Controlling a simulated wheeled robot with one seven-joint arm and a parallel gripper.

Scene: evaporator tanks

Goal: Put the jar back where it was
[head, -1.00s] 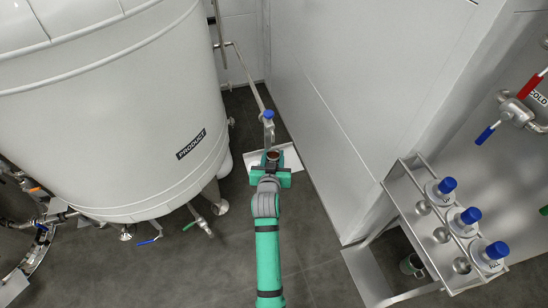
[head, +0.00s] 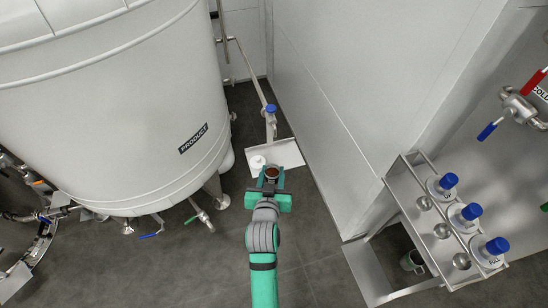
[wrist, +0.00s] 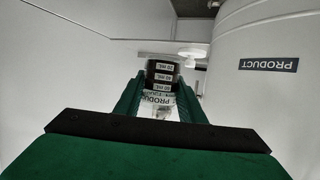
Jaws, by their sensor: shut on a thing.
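The jar (head: 272,172) is open at the top and holds dark brown contents. My gripper (head: 270,186) is shut on it, just in front of the pale shelf (head: 290,153). In the wrist view the jar (wrist: 161,85) sits between the two green fingers, with ML marks and a partly hidden PRODUCT label. A white round piece, which looks like a lid (head: 257,161), lies on the shelf's left part. A tap with a blue handle (head: 271,109) is above the shelf, beyond my gripper.
The large PRODUCT tank (head: 110,110) stands close on the left, with a leg (head: 216,192) near my arm. A pale wall (head: 335,100) bounds the right. A metal rack (head: 407,198) holds blue-capped bottles (head: 442,186). Grey floor (head: 315,245) is clear between.

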